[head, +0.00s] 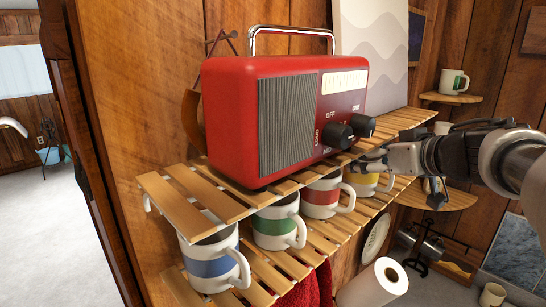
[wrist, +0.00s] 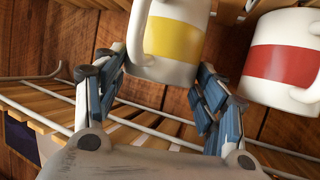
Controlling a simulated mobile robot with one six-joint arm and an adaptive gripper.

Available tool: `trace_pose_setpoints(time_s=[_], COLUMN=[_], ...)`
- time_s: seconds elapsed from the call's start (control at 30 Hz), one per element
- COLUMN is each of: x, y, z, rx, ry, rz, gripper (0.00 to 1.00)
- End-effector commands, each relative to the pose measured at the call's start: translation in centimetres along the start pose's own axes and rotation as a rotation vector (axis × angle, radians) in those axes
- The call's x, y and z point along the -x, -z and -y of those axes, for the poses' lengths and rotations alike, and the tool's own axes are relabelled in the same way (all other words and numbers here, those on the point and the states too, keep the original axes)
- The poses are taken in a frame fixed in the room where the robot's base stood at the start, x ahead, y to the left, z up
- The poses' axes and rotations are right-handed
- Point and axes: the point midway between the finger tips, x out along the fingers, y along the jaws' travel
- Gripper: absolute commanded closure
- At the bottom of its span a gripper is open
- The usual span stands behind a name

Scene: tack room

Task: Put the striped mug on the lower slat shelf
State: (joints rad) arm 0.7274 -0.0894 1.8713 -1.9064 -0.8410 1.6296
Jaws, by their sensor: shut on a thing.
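The striped mug, white with a yellow band (head: 362,180), is at the far end of the mug row, between the upper and lower slat shelves in the head view. My gripper (head: 372,165) reaches it from the right. In the wrist view its blue-grey fingers (wrist: 165,95) are closed on either side of the yellow-banded mug (wrist: 175,40). Its handle shows at the left there. The lower slat shelf (head: 330,232) runs under the row. I cannot tell whether the mug rests on the slats, as its base is hidden.
Mugs with red (head: 322,196), green (head: 277,226) and blue (head: 212,266) bands stand on the lower shelf. The red-banded mug (wrist: 285,60) is close beside my gripper. A red radio (head: 262,115) sits on the upper slats (head: 185,205), close above. A paper roll (head: 385,280) is below.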

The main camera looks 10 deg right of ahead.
Motion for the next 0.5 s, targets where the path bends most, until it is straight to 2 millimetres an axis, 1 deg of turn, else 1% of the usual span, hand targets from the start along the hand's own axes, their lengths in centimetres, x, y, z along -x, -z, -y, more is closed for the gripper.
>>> trace_pose_setpoints(time_s=[0.03,0.27,0.4,0.43,0.5], x=[-0.14,-0.02,-0.15,-0.16,-0.16], y=[-0.4,-0.12,-0.43,-0.46,-0.47], z=[0.04,0.09,0.09,0.09,0.09], rx=[-0.004,-0.004,-0.004,-0.004,-0.003], ry=[0.001,0.002,0.002,0.003,0.003], rz=[0.001,0.001,0.001,0.002,0.002], gripper=[0.92,0.92,0.92,0.33,0.29])
